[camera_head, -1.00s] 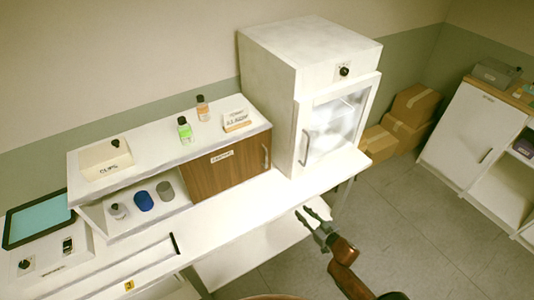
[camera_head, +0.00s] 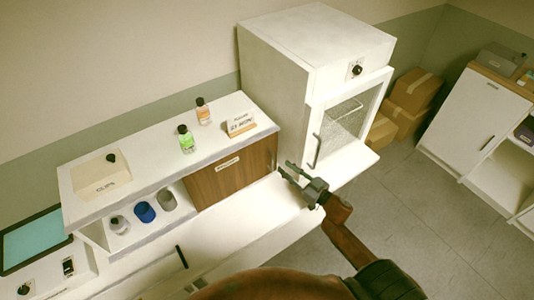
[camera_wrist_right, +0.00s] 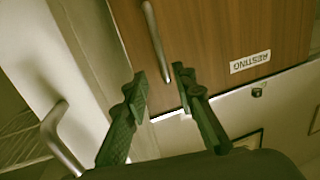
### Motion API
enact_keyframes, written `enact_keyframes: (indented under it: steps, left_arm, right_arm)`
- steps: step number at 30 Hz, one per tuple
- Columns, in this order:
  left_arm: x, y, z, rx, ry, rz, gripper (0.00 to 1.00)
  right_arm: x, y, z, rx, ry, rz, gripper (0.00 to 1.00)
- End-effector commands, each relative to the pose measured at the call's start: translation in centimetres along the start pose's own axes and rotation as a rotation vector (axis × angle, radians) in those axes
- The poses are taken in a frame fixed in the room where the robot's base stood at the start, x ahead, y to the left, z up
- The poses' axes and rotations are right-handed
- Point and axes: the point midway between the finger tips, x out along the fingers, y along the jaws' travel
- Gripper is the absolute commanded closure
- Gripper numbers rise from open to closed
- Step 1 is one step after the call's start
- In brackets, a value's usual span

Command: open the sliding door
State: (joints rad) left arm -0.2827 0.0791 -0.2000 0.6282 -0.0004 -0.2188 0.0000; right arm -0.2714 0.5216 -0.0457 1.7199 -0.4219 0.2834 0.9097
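The sliding door is the brown wooden panel (camera_head: 232,172) with a small label, at the right part of the low white cabinet. In the wrist view, the door (camera_wrist_right: 220,35) shows upside down, with its label and a metal bar handle (camera_wrist_right: 155,40). My right gripper (camera_head: 284,171) is in front of the door's lower right edge. In the wrist view, its two fingers (camera_wrist_right: 159,82) are apart, and the handle's near end lies close to the gap between the tips. I cannot tell whether they touch it. The left gripper is not in view.
A white oven-like box (camera_head: 285,75) with a glass door and bar handle (camera_head: 316,150) stands just right of the cabinet. Bottles (camera_head: 186,140) and a sign (camera_head: 241,124) stand on the cabinet top. Jars (camera_head: 145,212) stand in its open left bay.

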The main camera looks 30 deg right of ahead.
Motion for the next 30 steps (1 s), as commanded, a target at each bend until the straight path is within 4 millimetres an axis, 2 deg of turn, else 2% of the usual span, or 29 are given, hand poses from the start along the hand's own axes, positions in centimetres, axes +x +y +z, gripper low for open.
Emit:
enact_keyframes:
  steps: [10, 15, 26, 30]
  left_arm:
    - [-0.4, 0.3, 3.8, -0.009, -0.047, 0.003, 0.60]
    - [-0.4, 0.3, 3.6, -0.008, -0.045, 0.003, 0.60]
    - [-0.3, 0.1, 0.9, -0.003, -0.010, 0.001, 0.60]
    - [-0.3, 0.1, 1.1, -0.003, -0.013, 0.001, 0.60]
  right_arm:
    - [6.1, -0.9, -0.1, -0.001, 0.002, -0.020, 0.75]
    - [7.9, -0.9, 0.0, -0.001, 0.000, -0.019, 0.75]
    - [8.3, -0.8, 0.1, 0.000, -0.001, -0.016, 0.75]
    - [8.3, -0.8, 0.1, 0.000, -0.001, -0.015, 0.84]
